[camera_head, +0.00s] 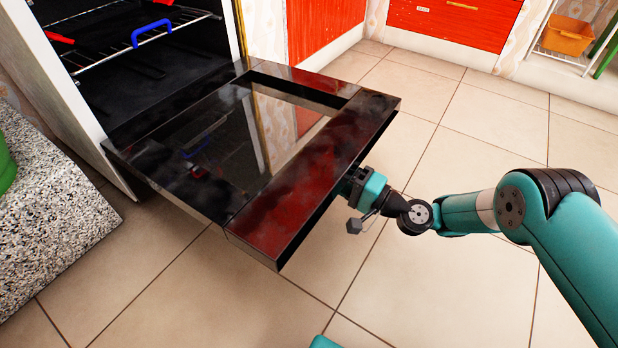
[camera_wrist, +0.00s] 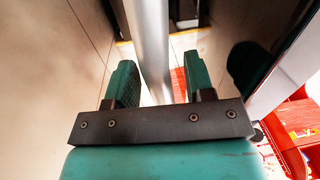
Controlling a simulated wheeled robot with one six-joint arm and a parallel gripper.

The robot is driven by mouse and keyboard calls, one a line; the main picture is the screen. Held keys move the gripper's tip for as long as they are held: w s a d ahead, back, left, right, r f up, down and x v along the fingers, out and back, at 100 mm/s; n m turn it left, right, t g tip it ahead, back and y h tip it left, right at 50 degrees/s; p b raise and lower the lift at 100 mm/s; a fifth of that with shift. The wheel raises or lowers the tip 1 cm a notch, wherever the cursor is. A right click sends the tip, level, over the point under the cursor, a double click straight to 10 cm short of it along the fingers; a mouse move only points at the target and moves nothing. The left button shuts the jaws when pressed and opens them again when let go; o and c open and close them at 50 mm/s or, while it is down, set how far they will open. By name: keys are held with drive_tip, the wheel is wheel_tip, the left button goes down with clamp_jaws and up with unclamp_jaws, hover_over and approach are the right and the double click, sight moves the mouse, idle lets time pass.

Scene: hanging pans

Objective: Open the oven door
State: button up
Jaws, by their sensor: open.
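The black oven door (camera_head: 230,185) is folded down and lies about level in front of the open oven (camera_head: 150,75). My gripper (camera_head: 348,184) is at the door's outer edge, partly hidden by the door. In the wrist view, my gripper (camera_wrist: 158,82) has its two green fingers apart, with the silver bar handle (camera_wrist: 148,45) running between them. The fingers look clear of the bar, though contact low down cannot be told. The handle is hidden in the head view.
A wire rack (camera_head: 150,42) inside the oven shows a blue handle (camera_head: 151,33) and red handles. A speckled counter (camera_head: 50,220) stands left of the door. Red cabinets (camera_head: 455,22) and a shelf with an orange bin (camera_head: 567,36) are at the back.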

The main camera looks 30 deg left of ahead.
drive_tip(key=shift+a, duration=0.65)
